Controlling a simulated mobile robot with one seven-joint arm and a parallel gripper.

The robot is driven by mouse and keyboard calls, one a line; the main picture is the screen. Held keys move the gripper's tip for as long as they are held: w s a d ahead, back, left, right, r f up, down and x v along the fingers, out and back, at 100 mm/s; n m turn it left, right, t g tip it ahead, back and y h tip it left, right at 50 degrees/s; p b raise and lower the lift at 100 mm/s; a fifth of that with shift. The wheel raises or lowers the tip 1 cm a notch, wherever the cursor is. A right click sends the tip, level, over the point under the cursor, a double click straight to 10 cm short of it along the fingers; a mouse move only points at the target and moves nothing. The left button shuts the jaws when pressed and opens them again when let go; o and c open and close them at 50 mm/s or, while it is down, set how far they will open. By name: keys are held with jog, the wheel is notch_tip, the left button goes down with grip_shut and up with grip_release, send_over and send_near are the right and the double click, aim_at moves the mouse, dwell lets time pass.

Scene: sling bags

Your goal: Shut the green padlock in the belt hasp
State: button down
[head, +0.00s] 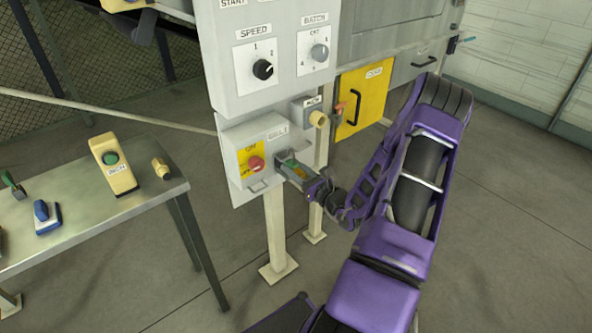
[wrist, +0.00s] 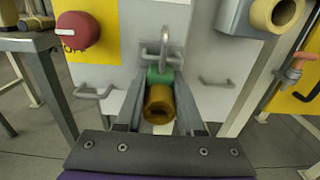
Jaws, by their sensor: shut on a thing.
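The green padlock (wrist: 160,76) is between the fingers of my gripper (wrist: 161,100), at the front of the belt box (head: 243,185). It shows as a small green patch in the head view (head: 289,163). A brass-coloured round piece with a dark slot (wrist: 159,106) faces the wrist camera and hides part of the green body. A grey metal loop (wrist: 164,47) rises above the green body against the box. I cannot tell whether the shackle is through the hasp or closed. My gripper, also in the head view (head: 291,163), is shut on the padlock.
A red knob (head: 256,163) on a yellow plate sits just left of my gripper. Small handles (wrist: 92,93) flank it. A beige cylinder (head: 318,119) projects at upper right.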

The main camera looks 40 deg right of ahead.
aim_at(302, 176)
jog(key=shift+w, duration=0.6)
jog(key=shift+w, duration=0.1)
jog(key=shift+f, duration=0.15)
dwell(0.4)
grip_release()
dwell(0.4)
jog(key=shift+s+d+p, duration=0.15)
jog(key=shift+s+p, duration=0.05)
jog(key=shift+s, duration=1.6)
jog(key=shift+s+d+p, duration=0.1)
jog(key=shift+s+p, duration=0.1)
jog(key=shift+s, duration=1.55)
